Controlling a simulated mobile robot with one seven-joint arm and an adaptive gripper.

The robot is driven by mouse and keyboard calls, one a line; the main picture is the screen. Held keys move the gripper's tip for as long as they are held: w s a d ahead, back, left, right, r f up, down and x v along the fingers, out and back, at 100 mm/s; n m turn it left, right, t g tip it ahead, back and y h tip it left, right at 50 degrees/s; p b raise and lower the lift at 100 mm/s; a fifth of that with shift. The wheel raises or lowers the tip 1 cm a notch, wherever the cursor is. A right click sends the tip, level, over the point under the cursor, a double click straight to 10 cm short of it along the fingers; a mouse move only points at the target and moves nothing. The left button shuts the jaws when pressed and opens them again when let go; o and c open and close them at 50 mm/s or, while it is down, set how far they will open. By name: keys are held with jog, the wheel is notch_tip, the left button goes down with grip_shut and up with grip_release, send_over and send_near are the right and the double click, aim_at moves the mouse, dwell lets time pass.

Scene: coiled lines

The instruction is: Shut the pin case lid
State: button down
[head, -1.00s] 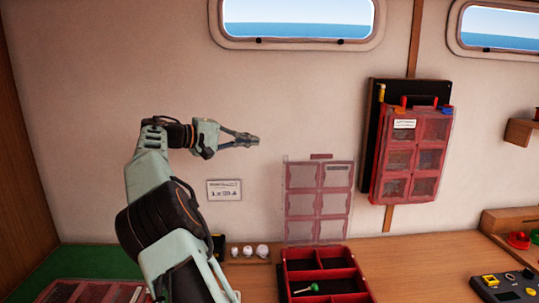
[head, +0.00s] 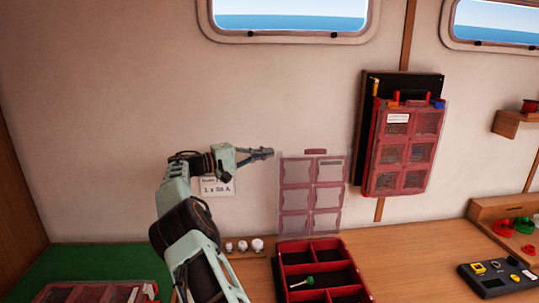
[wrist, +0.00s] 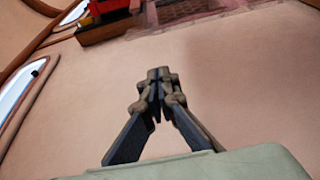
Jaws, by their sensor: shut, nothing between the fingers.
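My gripper (head: 270,153) is shut and empty, in the air just left of the lid's upper left corner. In the wrist view my gripper (wrist: 158,75) shows with its fingertips together, and a dim reddish panel, perhaps the lid, shows at the top edge.
A red organiser (head: 402,150) hangs on a black wall board to the right. Another closed case (head: 95,292) lies on the green mat at the left. Small white knobs (head: 243,246) stand in a wooden strip by the wall. A dark control box (head: 500,275) sits at the right.

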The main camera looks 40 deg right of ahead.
jog(key=shift+s+a+p, duration=0.2)
jog(key=shift+s+a, duration=0.05)
jog(key=shift+s, duration=0.7)
jog(key=shift+s+a+p, duration=0.15)
jog(key=shift+s+a, duration=0.1)
jog(key=shift+s, duration=0.65)
